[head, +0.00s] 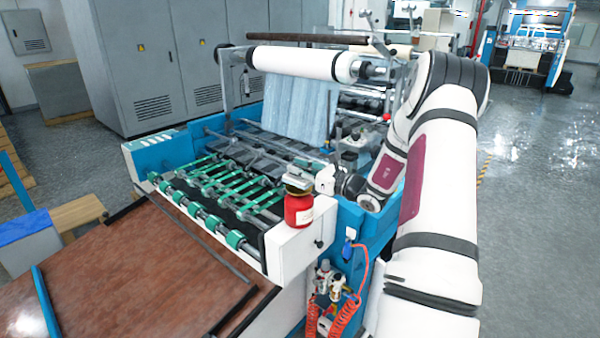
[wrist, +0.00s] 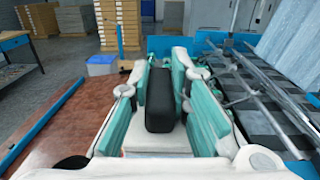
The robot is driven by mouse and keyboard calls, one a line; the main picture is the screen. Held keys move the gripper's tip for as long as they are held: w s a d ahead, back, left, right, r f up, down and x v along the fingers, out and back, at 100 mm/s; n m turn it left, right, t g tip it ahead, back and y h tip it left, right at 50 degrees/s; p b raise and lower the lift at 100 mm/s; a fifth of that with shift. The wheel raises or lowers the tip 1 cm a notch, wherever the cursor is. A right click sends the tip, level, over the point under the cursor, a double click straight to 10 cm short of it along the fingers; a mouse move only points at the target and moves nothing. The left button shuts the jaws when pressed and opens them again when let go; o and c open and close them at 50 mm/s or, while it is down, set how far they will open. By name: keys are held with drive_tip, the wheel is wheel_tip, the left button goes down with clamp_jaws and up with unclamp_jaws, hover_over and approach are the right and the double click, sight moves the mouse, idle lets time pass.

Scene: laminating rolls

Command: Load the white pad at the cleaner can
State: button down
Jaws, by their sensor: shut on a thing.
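In the wrist view my gripper (wrist: 160,64) has its teal-padded fingers on both sides of a black block (wrist: 160,100). A flat white piece, the white pad (wrist: 155,141), shows at the near end of the block, partly hidden by the fingers. In the head view the red cleaner can (head: 298,210) with a pale label stands upright on the white corner of the machine. My gripper (head: 314,180) is just above and beside its top. A dark and brownish part sits over the can's top; I cannot tell whether the pad touches it.
The machine's green-wheeled rollers (head: 215,195) lie left of the can. A big white film roll (head: 300,62) hangs behind. A brown feed table (head: 150,265) lies in front, mostly bare. Orange coiled hoses (head: 345,315) hang below the can's corner.

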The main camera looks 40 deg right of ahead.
drive_tip(key=shift+r+p, duration=0.8)
drive_tip(key=shift+r, duration=1.95)
drive_tip(key=shift+a+f, duration=0.1)
